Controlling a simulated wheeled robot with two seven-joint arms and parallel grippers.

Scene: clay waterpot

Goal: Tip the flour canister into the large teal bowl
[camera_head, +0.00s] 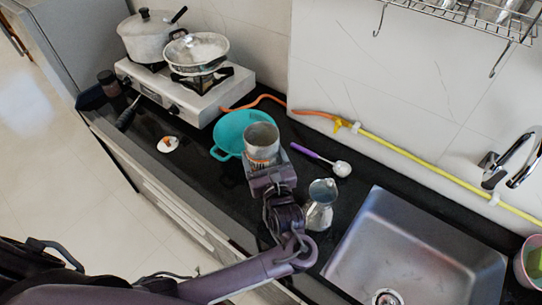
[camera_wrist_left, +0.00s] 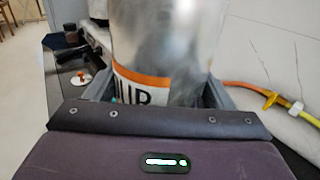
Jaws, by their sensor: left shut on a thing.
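The flour canister (camera_head: 262,137) is a grey metal cylinder with an open top and an orange-and-white label. My left gripper (camera_head: 265,167) is shut on it, with the canister about upright. In the left wrist view the canister (camera_wrist_left: 168,50) stands between the fingers of my left gripper (camera_wrist_left: 160,98), and part of the label lettering shows. The large teal bowl (camera_head: 228,131) is on the black counter behind and left of the canister, which overlaps its right side in the head view. I cannot see what is inside the canister. My right gripper is not in view.
A white stove (camera_head: 190,98) with a pot (camera_head: 150,38) and a pan (camera_head: 197,50) stands behind the bowl. A metal jug (camera_head: 320,203), a purple-handled scoop (camera_head: 325,160) and a sink (camera_head: 415,250) lie to the right. A small white-and-orange item (camera_head: 168,144) is at left.

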